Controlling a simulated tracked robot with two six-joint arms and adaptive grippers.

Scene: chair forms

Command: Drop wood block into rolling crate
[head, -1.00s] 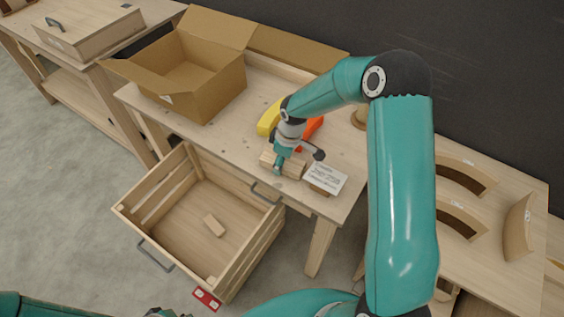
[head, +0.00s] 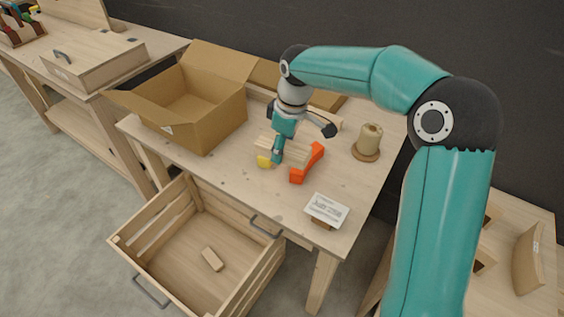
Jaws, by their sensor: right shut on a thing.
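A wood block (head: 296,153) is held in my right gripper (head: 279,148), which is shut on it. The block appears raised above the workbench, in front of the yellow and orange things and partly covering them. The gripper hides part of the block. The wooden rolling crate (head: 258,272) stands open on the floor, at the bench's front, lower left of the gripper. One small wood block (head: 212,258) lies on its bottom. The crate's lowest corner is cut off by the frame. My left gripper is not in view.
On the bench (head: 220,170) stand an open cardboard box (head: 205,125), a spool (head: 369,142), a card on a stand (head: 327,209), an orange thing (head: 307,165) and a yellow thing (head: 263,161). A grey handle (head: 265,227) shows at the crate's bench side. Free floor lies left.

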